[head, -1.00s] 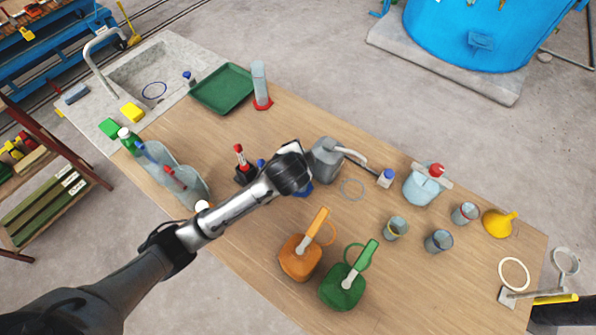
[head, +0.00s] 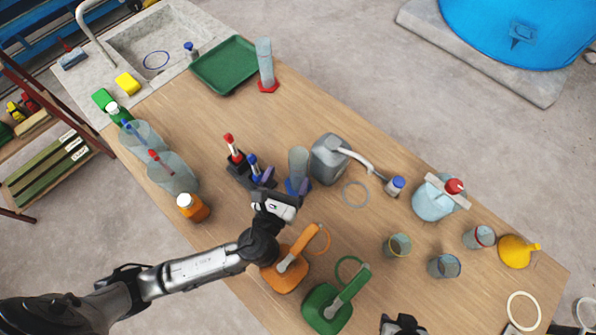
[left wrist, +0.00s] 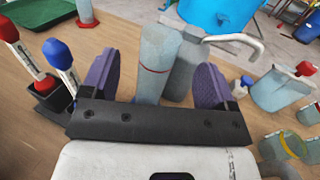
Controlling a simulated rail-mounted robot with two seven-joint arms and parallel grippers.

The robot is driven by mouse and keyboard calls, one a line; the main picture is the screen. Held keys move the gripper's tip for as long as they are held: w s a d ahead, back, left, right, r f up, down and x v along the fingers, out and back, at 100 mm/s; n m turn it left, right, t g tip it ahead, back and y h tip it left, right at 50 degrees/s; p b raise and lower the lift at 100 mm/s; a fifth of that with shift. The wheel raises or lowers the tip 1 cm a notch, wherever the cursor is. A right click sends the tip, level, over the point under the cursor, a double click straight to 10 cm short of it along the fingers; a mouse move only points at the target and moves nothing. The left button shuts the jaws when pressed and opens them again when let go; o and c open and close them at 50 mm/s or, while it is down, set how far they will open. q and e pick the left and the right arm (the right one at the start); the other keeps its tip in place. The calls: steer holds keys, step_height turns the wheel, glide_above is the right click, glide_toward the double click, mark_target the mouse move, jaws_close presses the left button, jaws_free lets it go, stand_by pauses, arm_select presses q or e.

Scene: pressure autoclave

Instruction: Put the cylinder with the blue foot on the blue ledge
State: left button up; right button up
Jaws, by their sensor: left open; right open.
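The clear cylinder with the blue foot (head: 298,168) stands upright on the wooden table beside a grey jug. My left gripper (head: 285,188) is open, with its purple fingers pointing at the cylinder from the near side. In the left wrist view the cylinder (left wrist: 157,58) shows between the two spread fingers, and its foot is hidden behind the gripper body. I cannot tell whether the fingertips reach around it. A small blue bracket (head: 522,35) juts from the blue vessel; I cannot tell whether it is the blue ledge. My right gripper (head: 402,325) shows only partly at the bottom edge.
The grey jug (head: 328,160) is close right of the cylinder. A black rack (head: 243,170) with red- and blue-topped items is close left. Orange (head: 283,272) and green (head: 327,310) containers stand nearer. A red-footed cylinder (head: 265,62) stands by the green tray (head: 222,67).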

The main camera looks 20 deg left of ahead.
mark_target(295, 164)
arm_select(q)
steer(key=shift+w+a+f, duration=0.1)
steer(key=shift+w, duration=3.55)
steer(key=c, duration=1.4)
steer(key=shift+o, duration=0.2)
